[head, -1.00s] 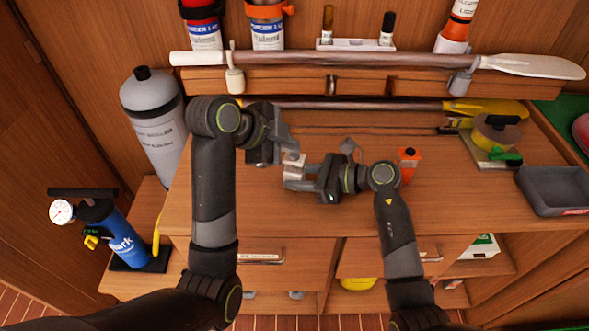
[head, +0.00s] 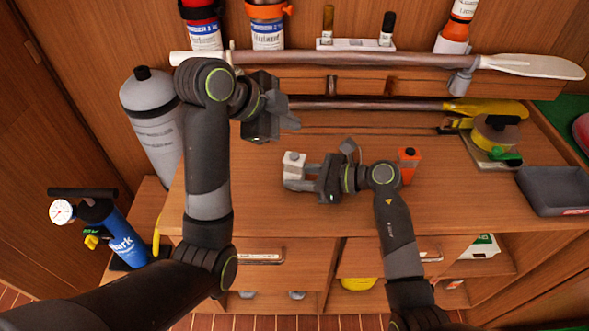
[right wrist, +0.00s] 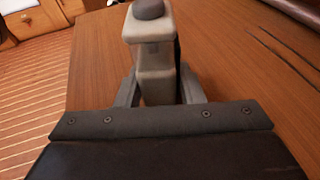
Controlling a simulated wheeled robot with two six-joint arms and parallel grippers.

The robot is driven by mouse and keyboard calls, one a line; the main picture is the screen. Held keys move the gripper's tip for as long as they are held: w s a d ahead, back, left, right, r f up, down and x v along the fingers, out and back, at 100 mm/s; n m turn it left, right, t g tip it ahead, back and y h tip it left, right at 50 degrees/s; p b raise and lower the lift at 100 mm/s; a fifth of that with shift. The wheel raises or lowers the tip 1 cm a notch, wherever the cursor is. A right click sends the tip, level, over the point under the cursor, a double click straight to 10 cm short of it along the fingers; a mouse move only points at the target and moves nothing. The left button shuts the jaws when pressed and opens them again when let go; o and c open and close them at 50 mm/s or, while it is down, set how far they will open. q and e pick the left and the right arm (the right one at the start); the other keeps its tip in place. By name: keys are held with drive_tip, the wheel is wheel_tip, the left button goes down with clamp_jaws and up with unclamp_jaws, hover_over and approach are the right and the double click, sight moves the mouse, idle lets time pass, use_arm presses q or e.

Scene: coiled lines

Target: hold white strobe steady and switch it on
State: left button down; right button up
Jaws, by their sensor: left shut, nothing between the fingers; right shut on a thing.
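The white strobe (head: 294,159) stands upright over the wooden bench top, left of my right arm in the head view. It also shows in the right wrist view (right wrist: 155,62) as a pale block with a grey rounded button on top. No glow shows on it. My right gripper (head: 288,179) is shut around the strobe's body, one finger on each side. My left gripper (head: 292,124) is shut and empty, above and behind the strobe in the picture, apart from it. I cannot tell whether the strobe's base touches the bench.
An orange strobe-like block (head: 408,157) stands right of my right wrist. A yellow-tipped paddle (head: 484,109) lies along the back, below a white-bladed paddle (head: 528,66). A grey tray (head: 553,207) is at the right. The bench's middle front is clear.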

idle(0.4)
drive_tip(key=o, duration=0.8)
drive_tip(key=shift+o, duration=0.2)
drive_tip(key=shift+d, duration=0.1)
